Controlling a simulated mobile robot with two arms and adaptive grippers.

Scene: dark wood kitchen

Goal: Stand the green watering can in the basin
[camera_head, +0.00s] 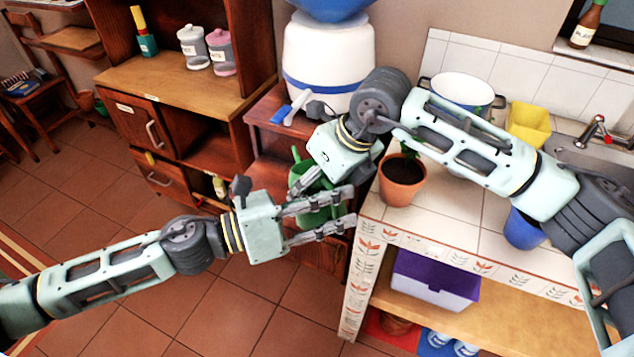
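The green watering can (312,218) is in the middle of the view, in front of the dark wood shelf unit and left of the tiled counter. My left gripper (350,205) reaches it from the left, its two fingers spread apart with green showing between them. Whether they touch the can is not clear. My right gripper (296,192) points down and left at the can's upper part; its fingers overlap the can and the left fingers, so its opening is unclear. The can is partly hidden by both grippers. The grey basin (575,153) is at the far right beside the tap, partly hidden by my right arm.
A potted plant (402,183) stands at the counter's left edge, near my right gripper. A white pot (462,90), yellow container (530,122) and blue pot (522,232) are on the counter (445,222). The tap (605,133) rises by the basin.

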